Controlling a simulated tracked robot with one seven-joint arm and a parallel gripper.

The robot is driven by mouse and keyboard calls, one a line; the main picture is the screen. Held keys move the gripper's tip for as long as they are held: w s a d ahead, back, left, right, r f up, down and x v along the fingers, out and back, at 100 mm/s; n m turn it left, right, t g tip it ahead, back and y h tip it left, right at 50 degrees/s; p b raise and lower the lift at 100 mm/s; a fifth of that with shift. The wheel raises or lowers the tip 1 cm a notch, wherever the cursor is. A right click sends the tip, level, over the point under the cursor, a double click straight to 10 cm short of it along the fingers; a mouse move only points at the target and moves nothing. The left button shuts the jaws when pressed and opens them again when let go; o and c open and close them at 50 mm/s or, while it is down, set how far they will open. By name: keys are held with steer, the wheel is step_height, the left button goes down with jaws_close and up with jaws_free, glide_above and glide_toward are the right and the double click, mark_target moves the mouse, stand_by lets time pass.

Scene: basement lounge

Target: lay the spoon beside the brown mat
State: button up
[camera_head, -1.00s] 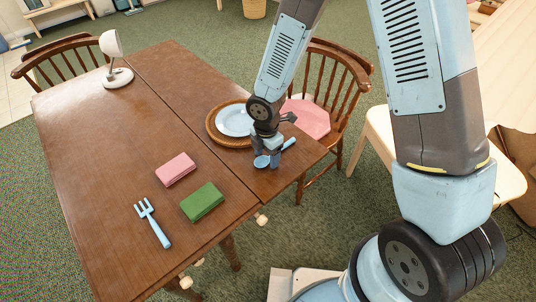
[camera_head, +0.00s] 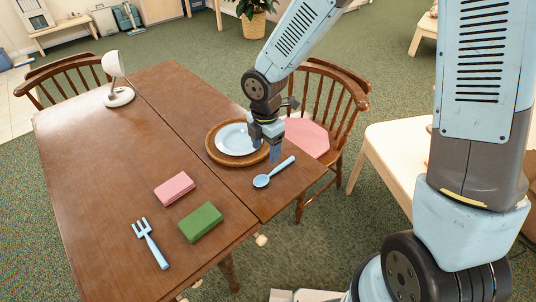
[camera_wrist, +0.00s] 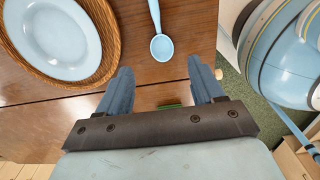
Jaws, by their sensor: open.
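A light blue spoon (camera_head: 273,173) lies on the wooden table, to the right of the round brown woven mat (camera_head: 214,151), with a strip of bare wood between them. A light blue plate (camera_head: 234,138) rests on the mat. My gripper (camera_head: 264,145) is open and empty, raised above the table near the mat's right edge, apart from the spoon. In the wrist view the spoon (camera_wrist: 161,45) shows beyond the open fingers (camera_wrist: 157,85), its bowl toward them, and the mat (camera_wrist: 110,45) is at the upper left.
A pink block (camera_head: 174,188), a green block (camera_head: 201,222) and a blue fork (camera_head: 150,243) lie on the table's near left part. A white lamp (camera_head: 117,85) stands at the far left. A chair (camera_head: 325,100) with a pink seat stands at the right edge.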

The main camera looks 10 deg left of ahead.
steer(key=shift+r, duration=0.25)
steer(key=w+d+r+m+t+h, duration=0.1)
steer(key=w+d+r+m+t, duration=0.15)
steer(key=d+r+m, duration=1.35)
steer(key=s+d+r+m+t+y, duration=0.1)
steer(key=s+d+r+m+t, duration=0.2)
steer(key=s+d+r+m, duration=0.9)
steer(key=s+d, duration=0.1)
steer(key=d, duration=0.2)
steer(key=shift+s+r, duration=0.15)
steer(key=shift+c, duration=0.3)
